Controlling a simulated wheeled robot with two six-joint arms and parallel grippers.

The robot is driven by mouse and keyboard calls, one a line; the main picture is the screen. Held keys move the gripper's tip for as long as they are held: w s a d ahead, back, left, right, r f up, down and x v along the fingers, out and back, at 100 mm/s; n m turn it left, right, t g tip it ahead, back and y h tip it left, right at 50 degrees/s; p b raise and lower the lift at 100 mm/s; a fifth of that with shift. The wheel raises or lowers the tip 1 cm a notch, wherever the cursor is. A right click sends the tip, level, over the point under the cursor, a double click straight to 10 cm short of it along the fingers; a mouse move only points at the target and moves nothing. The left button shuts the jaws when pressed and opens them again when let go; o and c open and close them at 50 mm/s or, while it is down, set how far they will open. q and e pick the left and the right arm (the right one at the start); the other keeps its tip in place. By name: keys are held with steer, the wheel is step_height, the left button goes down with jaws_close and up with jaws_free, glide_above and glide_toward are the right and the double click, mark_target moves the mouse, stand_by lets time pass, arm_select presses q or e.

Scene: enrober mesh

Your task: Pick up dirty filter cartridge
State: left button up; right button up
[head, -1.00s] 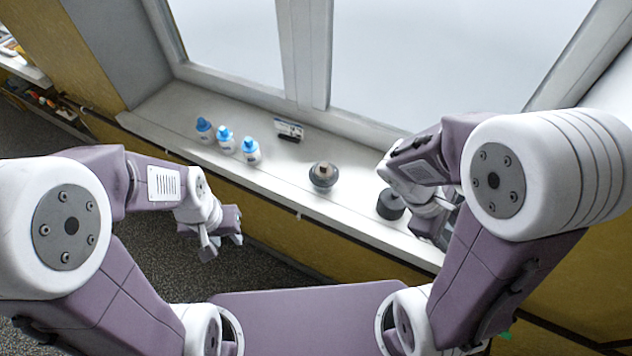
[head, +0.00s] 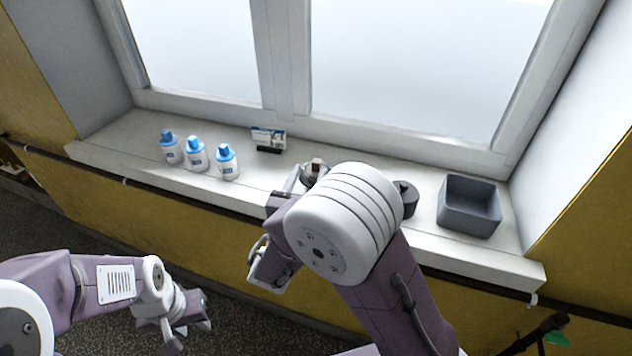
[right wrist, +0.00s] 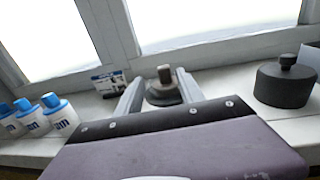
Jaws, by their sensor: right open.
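A round grey cartridge with a brownish knob (head: 316,166) stands on the windowsill, partly hidden by my right arm in the head view. In the right wrist view this cartridge (right wrist: 164,90) appears ahead, between the two finger tips. My right gripper (right wrist: 159,74) is open, and its fingers show on either side of the cartridge; contact cannot be seen. A darker cartridge with a black knob (right wrist: 286,84) stands to the right, also partly visible in the head view (head: 407,197). My left gripper (head: 188,322) is open and empty, low in front of the sill.
Several white bottles with blue caps (head: 197,155) stand left on the sill (head: 125,150). A small blue-white box (head: 268,138) with a dark item is near the window frame. An empty grey bin (head: 470,208) stands at the right end. The window is behind.

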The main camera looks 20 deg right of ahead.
mark_target(315, 165)
steer(key=x, duration=0.5)
steer(key=shift+d+r, duration=0.15)
steer(key=shift+d, duration=0.35)
steer(key=shift+a, duration=0.1)
steer(key=shift+c, duration=0.3)
jaws_close()
steer(key=shift+s, duration=0.1)
stand_by(0.4)
